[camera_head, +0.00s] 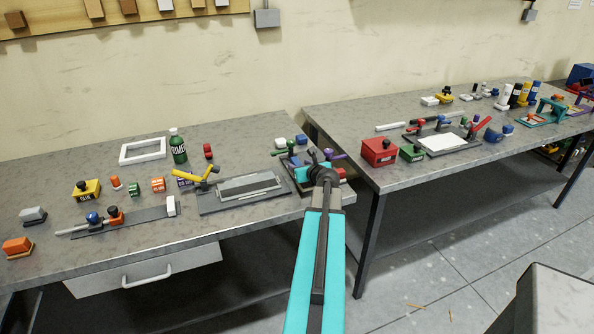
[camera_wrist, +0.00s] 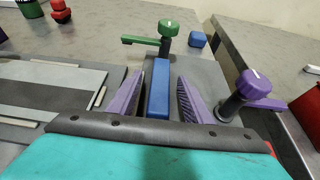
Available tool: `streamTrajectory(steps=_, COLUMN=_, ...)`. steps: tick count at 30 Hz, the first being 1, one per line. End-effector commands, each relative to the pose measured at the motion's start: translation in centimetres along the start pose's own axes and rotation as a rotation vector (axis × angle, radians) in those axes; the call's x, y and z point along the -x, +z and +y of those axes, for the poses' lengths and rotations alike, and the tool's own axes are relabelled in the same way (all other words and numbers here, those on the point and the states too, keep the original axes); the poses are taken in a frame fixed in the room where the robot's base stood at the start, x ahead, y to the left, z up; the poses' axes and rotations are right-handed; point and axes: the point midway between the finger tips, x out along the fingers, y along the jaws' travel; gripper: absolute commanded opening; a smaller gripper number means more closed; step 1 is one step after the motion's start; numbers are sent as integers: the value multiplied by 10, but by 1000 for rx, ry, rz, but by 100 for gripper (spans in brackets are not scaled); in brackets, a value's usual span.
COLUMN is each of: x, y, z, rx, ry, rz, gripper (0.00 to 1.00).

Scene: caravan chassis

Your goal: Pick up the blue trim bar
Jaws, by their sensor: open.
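The blue trim bar (camera_wrist: 158,88) shows in the wrist view, lying lengthwise between the two purple fingers of my gripper (camera_wrist: 160,77). The fingers are open, with a visible gap to the bar on each side. Whether the fingers reach down to the bar's level is hard to tell. In the head view, my turquoise arm covers this spot and hides the bar.
A clamp with a green knob (camera_wrist: 167,28) stands at the bar's far end. A clamp with a purple knob (camera_wrist: 252,83) stands close to the right finger. A blue block (camera_wrist: 198,40) lies beyond. A grey plate (camera_wrist: 60,77) lies left. A gap separates the two benches.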

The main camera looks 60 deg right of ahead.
Motion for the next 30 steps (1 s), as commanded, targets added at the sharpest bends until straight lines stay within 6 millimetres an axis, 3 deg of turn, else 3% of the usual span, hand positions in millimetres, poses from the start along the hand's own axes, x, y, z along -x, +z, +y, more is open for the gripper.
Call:
streamTrajectory(steps=14, x=1, y=0, z=-4, rx=-2, ry=-4, rz=0, gripper=45)
streamTrajectory(steps=22, x=2, y=0, z=-4, rx=-2, ry=-5, rz=0, gripper=1)
streamTrajectory(steps=30, x=2, y=0, z=-5, rx=-2, ry=-6, rz=0, gripper=0)
